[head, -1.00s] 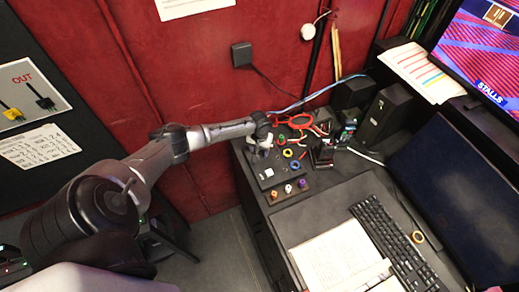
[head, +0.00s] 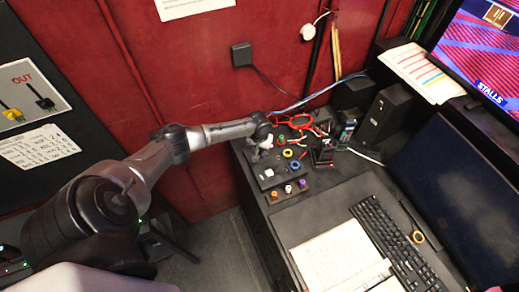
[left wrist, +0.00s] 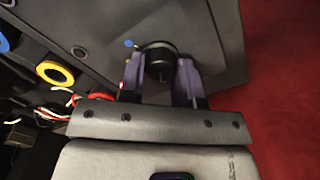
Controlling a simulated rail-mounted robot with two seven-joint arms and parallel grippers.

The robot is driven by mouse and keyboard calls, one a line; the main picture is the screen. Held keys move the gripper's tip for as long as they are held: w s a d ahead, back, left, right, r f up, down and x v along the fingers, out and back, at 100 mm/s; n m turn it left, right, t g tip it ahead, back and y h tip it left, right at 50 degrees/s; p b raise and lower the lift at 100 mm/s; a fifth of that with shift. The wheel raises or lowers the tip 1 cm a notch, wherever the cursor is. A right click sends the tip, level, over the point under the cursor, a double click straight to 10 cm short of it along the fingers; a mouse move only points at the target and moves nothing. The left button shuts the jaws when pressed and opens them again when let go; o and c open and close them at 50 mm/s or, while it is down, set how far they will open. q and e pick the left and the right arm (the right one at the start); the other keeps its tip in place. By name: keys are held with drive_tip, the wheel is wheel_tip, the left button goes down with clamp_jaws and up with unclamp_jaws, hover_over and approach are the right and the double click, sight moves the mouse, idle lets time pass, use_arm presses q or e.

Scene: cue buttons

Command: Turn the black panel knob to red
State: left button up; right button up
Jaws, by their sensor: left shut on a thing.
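The black knob (left wrist: 160,50) stands on the dark panel (left wrist: 208,45) in the left wrist view. My left gripper (left wrist: 160,66) is shut on it, with one purple-grey finger on each side. A blue dot (left wrist: 128,43) and a small red dot (left wrist: 122,85) lie on the panel left of the knob. A faint light mark shows on the knob's near side; I cannot tell for sure where it points. In the head view my left gripper (head: 265,144) is at the back left of the panel (head: 268,178) and hides the knob. My right gripper is not in view.
A yellow ring button (left wrist: 55,73) is left of the knob, near red and white cables (left wrist: 62,100). Several coloured buttons stand on the panel's front strip (head: 290,190). A red wall (head: 200,110) is close behind. A keyboard (head: 390,235) and papers (head: 340,258) lie to the right.

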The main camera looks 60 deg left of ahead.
use_arm(q)
drive_tip(key=shift+m, duration=0.3)
drive_tip(key=m+p, duration=0.1)
drive_tip(key=m, duration=0.1)
drive_tip(key=shift+m, duration=0.4)
drive_tip(key=shift+m+p, duration=0.3)
drive_tip(key=shift+m, duration=1.8)
drive_tip(key=o, duration=0.9)
drive_tip(key=shift+o, duration=0.2)
